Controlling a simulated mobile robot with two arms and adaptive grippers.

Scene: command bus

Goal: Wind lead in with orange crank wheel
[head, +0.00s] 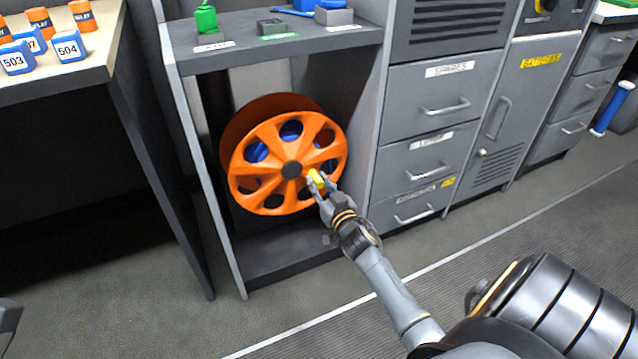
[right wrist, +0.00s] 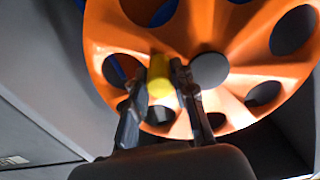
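The orange crank wheel (head: 262,185) is upright in the open bay of a grey cabinet. It has several oval holes and a dark hub (head: 292,170). Blue, probably the wound lead (head: 256,152), shows through the holes. A yellow knob (head: 316,181) sticks out from the wheel's face, right of and below the hub. My right gripper (head: 319,187) has its fingers on both sides of the knob. In the right wrist view the yellow knob (right wrist: 160,78) sits between the fingertips, which appear to touch it. My left gripper is out of view.
The bay's side walls and grey shelf (head: 270,50) frame the wheel closely. Small trays and a green object (head: 206,18) stand on the shelf. Drawers (head: 432,110) are at right. A table with numbered blue blocks (head: 70,46) is at left. The floor in front is clear.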

